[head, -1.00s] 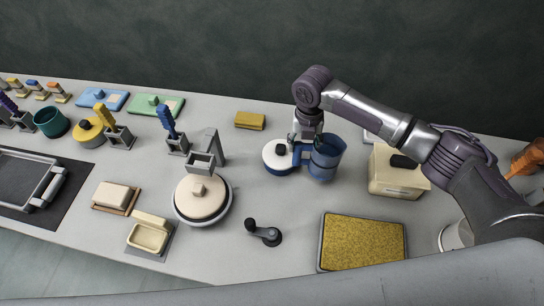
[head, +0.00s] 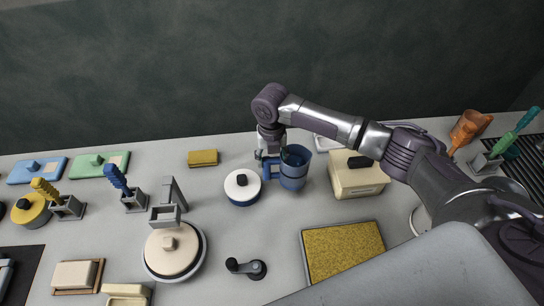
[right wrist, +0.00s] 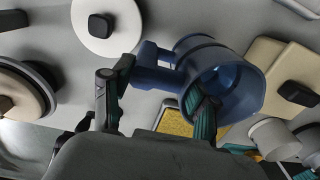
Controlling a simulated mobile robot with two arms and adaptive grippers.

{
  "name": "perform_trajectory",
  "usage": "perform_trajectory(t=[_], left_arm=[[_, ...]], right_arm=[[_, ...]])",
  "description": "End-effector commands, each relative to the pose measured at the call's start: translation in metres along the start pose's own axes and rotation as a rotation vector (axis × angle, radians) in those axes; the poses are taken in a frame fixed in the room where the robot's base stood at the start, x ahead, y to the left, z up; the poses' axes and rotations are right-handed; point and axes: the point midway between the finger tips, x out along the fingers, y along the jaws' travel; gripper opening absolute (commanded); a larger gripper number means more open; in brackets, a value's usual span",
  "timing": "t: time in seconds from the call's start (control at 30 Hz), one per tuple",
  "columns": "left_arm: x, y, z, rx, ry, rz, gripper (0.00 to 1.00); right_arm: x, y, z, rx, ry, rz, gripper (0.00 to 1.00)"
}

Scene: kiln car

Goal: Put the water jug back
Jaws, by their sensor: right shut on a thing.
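The blue water jug (head: 294,172) is upright near the back of the counter in the head view, its open top facing up. My right gripper (head: 268,160) is at its left side, shut on the handle. In the right wrist view the jug (right wrist: 243,98) is large, and the handle (right wrist: 152,76) lies between the fingers of my right gripper (right wrist: 155,104). I cannot tell whether the jug's base touches the counter. My left gripper is not in view.
A white-topped blue round pot (head: 242,187) stands left of the jug, and a cream box (head: 357,178) stands right. A pale tray (head: 326,143) is partly hidden behind the jug. A yellow-filled tray (head: 343,250) lies in front. The counter directly before the jug is clear.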

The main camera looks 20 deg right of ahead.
Motion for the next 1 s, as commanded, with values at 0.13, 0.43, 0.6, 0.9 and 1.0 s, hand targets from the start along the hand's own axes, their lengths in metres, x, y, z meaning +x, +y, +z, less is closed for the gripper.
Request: perform_trajectory(t=[0.13, 0.43, 0.6, 0.9, 1.0], left_arm=[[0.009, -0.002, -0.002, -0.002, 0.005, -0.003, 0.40], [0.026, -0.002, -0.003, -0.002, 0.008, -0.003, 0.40], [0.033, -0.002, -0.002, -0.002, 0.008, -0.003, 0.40], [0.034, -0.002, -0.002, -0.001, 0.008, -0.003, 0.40], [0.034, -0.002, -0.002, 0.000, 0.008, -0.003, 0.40]], right_arm=[[0.013, 0.000, 0.000, 0.000, 0.000, 0.000, 0.00], [0.042, 0.001, 0.000, 0.000, -0.002, 0.000, 0.00], [0.053, 0.001, 0.000, 0.000, -0.001, 0.000, 0.00], [0.057, 0.001, 0.000, 0.000, -0.002, 0.001, 0.00], [0.057, 0.001, 0.000, 0.000, -0.002, 0.001, 0.00]])
